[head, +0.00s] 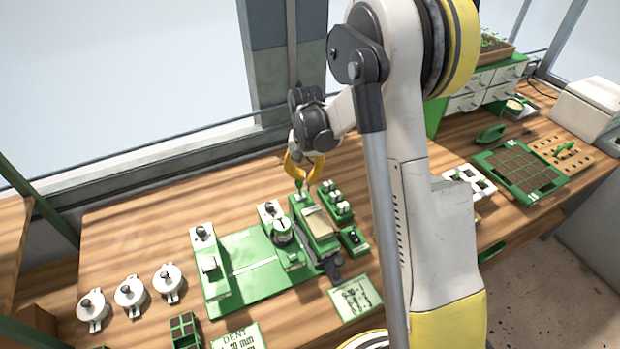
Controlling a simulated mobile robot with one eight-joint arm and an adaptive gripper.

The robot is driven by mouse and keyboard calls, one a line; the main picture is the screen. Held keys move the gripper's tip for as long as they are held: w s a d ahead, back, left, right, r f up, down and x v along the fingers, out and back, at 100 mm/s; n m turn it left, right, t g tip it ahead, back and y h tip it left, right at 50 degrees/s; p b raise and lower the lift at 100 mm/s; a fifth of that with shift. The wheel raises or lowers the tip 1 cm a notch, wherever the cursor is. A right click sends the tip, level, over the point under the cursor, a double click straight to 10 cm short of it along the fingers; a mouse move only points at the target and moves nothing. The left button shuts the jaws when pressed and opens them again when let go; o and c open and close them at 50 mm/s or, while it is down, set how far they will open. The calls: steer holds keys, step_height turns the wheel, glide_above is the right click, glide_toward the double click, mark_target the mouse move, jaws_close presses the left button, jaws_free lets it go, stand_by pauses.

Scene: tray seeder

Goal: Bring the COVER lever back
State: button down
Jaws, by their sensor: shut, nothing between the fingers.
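The green seeder machine (240,290) stands on the wooden bench, with a green baseplate and raised units along its right side. My gripper (306,184), with yellow fingers, points down at the back of the machine's right-hand unit. It is shut and holds nothing. A small green upright piece (299,186) shows right at the fingertips; it may be the COVER lever, but no COVER label is readable. I cannot tell whether the fingers touch it.
Several white lidded pots (130,296) stand left of the machine. A green block with white-topped pieces (338,206) and a small green box (353,239) are close on its right. A soil-filled cell tray (488,187) lies farther right. The bench behind the pots is clear.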

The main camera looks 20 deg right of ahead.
steer(key=shift+s+a, duration=0.1)
steer(key=shift+a, duration=0.9)
step_height(320, 180, up, 6)
steer(key=d+p, duration=0.1)
steer(key=p, duration=0.2)
steer(key=shift+d, duration=0.15)
stand_by(0.3)
steer(key=s+a+r+n+t+b, duration=0.3)
steer(key=s+a+r+b, duration=0.15)
steer(key=s+b, duration=0.45)
steer(key=s+a+f+n+t+b, duration=0.1)
steer(key=s+f+t+b, duration=0.1)
steer(key=s, duration=0.4)
steer(key=s+a+f+n+t+b, duration=0.2)
steer(key=s+b, duration=0.3)
steer(key=s, duration=0.1)
steer(key=shift+s+f, duration=0.2)
steer(key=shift+s, duration=0.2)
